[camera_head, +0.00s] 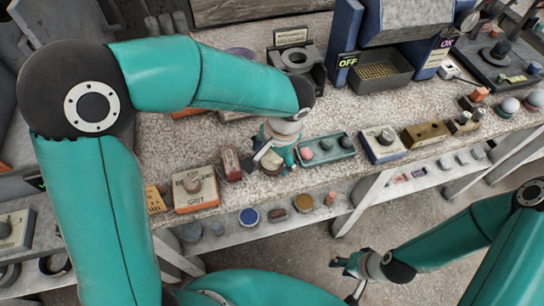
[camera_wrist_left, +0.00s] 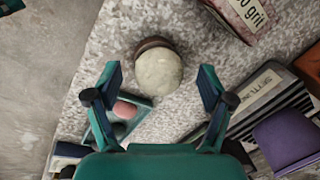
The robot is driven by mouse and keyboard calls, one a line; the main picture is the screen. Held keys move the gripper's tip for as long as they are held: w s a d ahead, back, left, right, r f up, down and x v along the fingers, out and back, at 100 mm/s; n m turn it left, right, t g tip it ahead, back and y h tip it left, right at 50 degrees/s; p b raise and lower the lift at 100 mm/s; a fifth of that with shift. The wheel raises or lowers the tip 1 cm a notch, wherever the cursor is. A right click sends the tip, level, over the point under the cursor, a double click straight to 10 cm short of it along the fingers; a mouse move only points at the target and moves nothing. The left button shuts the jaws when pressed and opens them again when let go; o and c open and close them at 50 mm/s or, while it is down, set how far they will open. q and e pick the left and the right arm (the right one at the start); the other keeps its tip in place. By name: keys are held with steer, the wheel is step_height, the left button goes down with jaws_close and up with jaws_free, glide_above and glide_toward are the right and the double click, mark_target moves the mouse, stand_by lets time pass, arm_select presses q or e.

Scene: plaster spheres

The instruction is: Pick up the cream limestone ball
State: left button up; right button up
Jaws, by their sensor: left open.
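The cream limestone ball (camera_wrist_left: 158,71) sits on a small dark brown round stand (camera_wrist_left: 150,43) on the speckled bench top. In the head view the ball (camera_head: 271,161) is partly hidden by my left gripper (camera_head: 276,152). In the left wrist view my left gripper (camera_wrist_left: 158,78) is open, with its fingers on either side of the ball in the picture and a gap on both sides. The ball is not gripped. My right gripper (camera_head: 348,268) is away from the bench, low over the floor; its jaw state is unclear.
A teal tray (camera_head: 318,160) with a pink ball (camera_head: 305,153) and dark balls stands close right of the ball. The bench's front edge is close by.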

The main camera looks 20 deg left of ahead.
mark_target(272, 155)
arm_select(q)
steer(key=shift+a+f, duration=0.1)
steer(key=shift+f, duration=0.55)
steer(key=c, duration=1.3)
steer(key=shift+r, duration=0.15)
steer(key=shift+c, duration=0.2)
step_height(272, 155, up, 20)
steer(key=p, duration=0.1)
steer(key=o, duration=0.7)
steer(key=shift+c, duration=0.2)
steer(key=c, duration=0.5)
steer(key=shift+c, duration=0.2)
